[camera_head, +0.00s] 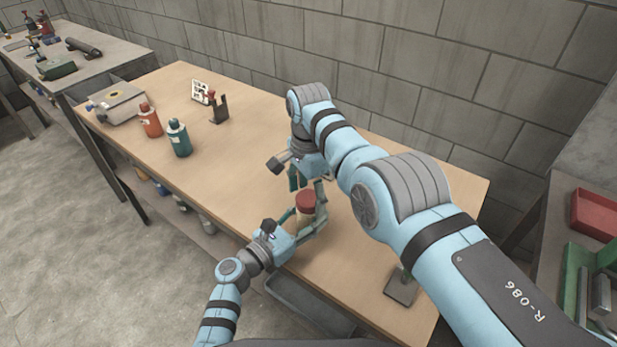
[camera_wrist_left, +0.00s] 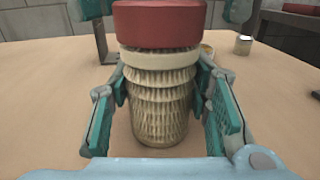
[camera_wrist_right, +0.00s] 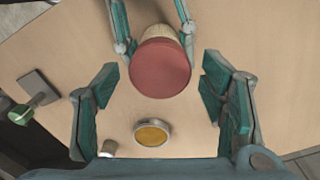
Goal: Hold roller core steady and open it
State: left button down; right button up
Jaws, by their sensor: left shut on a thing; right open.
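The roller core is a pale mesh tube (camera_wrist_left: 160,100) with a red cap (camera_wrist_left: 160,22) on top, standing upright on the wooden table. My left gripper (camera_head: 308,222) is shut around its mesh body; the green pads sit on both sides in the left wrist view. The red cap also shows in the head view (camera_head: 306,202) and from above in the right wrist view (camera_wrist_right: 160,67). My right gripper (camera_wrist_right: 160,90) is open above the tube, its pads apart on either side and not touching the cap. My right arm partly hides that area in the head view.
A round tin with an amber top (camera_wrist_right: 152,132) lies near the tube, with a small metal cylinder (camera_wrist_right: 108,148) beside it. A stand (camera_head: 402,287) is at the table's front right. Orange (camera_head: 150,120) and green (camera_head: 179,139) bottles stand left. The table's middle left is clear.

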jog(key=shift+f, duration=0.35)
jog(key=c, duration=1.2)
jog(key=n, duration=0.6)
jog(key=shift+r+n, duration=0.1)
jog(key=shift+n, duration=0.3)
jog(key=n, duration=0.9)
jog(key=shift+n, duration=0.3)
jog(key=n, duration=1.2)
jog(key=shift+n, duration=0.3)
